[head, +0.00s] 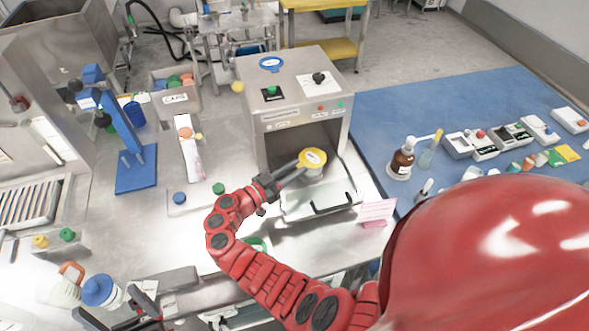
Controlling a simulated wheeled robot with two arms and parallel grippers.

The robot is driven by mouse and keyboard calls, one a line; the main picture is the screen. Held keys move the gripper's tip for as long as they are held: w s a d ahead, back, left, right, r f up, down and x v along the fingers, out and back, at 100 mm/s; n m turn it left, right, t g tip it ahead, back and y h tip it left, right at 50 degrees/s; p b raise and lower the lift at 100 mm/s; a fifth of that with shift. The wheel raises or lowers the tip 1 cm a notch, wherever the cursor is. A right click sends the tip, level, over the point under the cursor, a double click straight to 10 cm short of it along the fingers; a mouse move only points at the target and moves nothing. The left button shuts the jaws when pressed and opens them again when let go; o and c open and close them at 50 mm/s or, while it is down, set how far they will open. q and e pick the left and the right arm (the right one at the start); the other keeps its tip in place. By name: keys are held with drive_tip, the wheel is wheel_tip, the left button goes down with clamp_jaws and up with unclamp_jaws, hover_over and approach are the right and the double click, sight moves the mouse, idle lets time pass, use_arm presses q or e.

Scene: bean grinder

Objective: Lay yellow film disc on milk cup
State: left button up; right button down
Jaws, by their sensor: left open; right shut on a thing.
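The yellow film disc (312,156), with a white label in its middle, is at the open front of the steel box machine. It lies over the top of a pale cup (314,173), which looks like the milk cup; the disc hides its rim. I cannot tell whether disc and cup touch. My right gripper (294,168) reaches in from the lower left of the disc and is shut on its near-left edge. My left gripper (125,303) is open at the bottom left, beside a blue-capped bottle, far from the disc and cup.
The steel machine (290,85) has its front door (315,195) folded down, with a dark handle. A blue stand (135,165), a bin (180,98) and small coloured caps are to the left. A brown bottle (402,160) and several small devices sit on the blue mat (400,115).

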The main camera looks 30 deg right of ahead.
drive_tip(key=shift+f+b, duration=0.35)
drive_tip(key=shift+b, duration=0.45)
drive_tip(key=shift+b, duration=0.35)
drive_tip(key=shift+b, duration=0.4)
idle(0.4)
drive_tip(key=shift+c, duration=0.2)
unclamp_jaws()
